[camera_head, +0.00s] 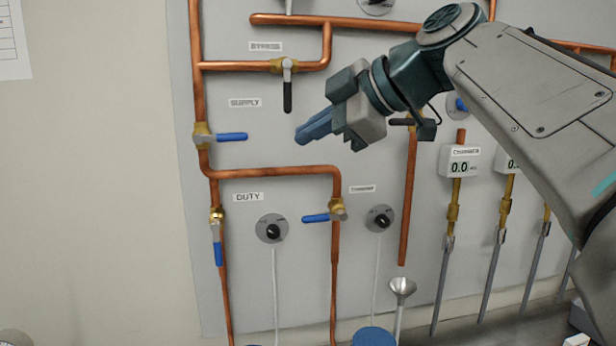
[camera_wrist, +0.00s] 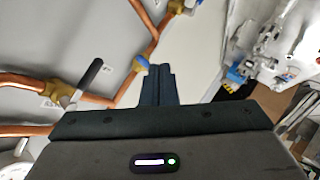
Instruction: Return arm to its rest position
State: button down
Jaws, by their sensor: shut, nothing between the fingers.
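My gripper (camera_head: 304,135) is in front of the pipe panel in the head view, its fingers pointing left toward the space right of the SUPPLY valve. The fingers are together and empty. The wrist view also shows the closed fingers of my gripper (camera_wrist: 157,72), with pipes behind them. The blue-handled supply valve (camera_head: 228,137) is left of the fingertips and apart from them. My arm reaches in from the right side of the head view and hides part of the panel.
Copper pipes stand out from the grey panel (camera_head: 300,250). The black-handled bypass valve (camera_head: 287,85) is above the fingertips. Two more blue-handled valves, the duty valve (camera_head: 217,240) and another (camera_head: 330,215), are below.

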jog(key=s+d+f+m+g+h, duration=0.1)
jog(key=s+d+f+m+h, duration=0.2)
jog(key=f, duration=1.1)
jog(key=s+d+f+m+g+h, duration=0.1)
jog(key=s+d+f+m+h, duration=0.3)
jog(key=f+m, duration=0.7)
jog(key=s+d+f+m+g+h, duration=0.1)
jog(key=s+d+f+m+h, duration=0.2)
jog(key=s+d+f+m, duration=0.4)
notch_tip(320, 180, down, 10)
jog(key=shift+s+d+r+g, duration=0.15)
jog(key=shift+s+d+g, duration=0.15)
jog(key=shift+d, duration=0.65)
